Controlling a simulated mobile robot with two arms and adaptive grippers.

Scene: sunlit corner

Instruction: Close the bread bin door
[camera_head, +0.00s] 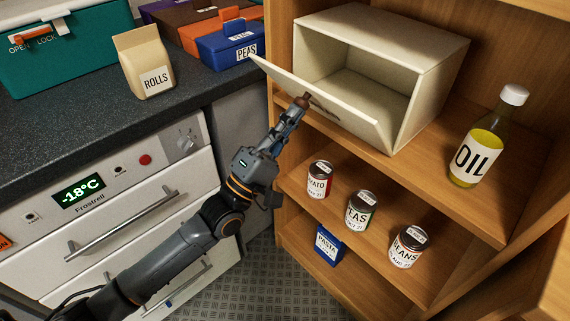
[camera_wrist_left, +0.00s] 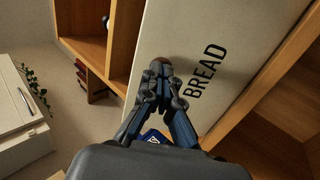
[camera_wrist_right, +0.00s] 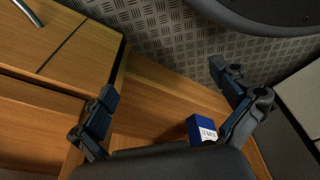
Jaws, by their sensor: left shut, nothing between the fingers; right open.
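The cream bread bin (camera_head: 432,62) stands on the upper wooden shelf with its inside empty. Its door (camera_head: 330,103) is part open, leaning outward from the lower front edge. The door's outer face, lettered BREAD, fills the middle of the left wrist view (camera_wrist_left: 215,50). My left gripper (camera_head: 304,101) is shut and empty, its fingertips at the door's outer face beside the lettering; they look touching or very close. It also shows in the left wrist view (camera_wrist_left: 160,66). My right gripper (camera_wrist_right: 163,80) is open and empty in the right wrist view, away from the bin and outside the head view.
An oil bottle (camera_head: 482,140) stands right of the bin. Below are a tomato can (camera_head: 320,180), a peas can (camera_head: 360,210), a beans can (camera_head: 407,247) and a blue pasta box (camera_head: 328,245). The counter (camera_head: 75,122) with a rolls bag (camera_head: 145,65) lies left.

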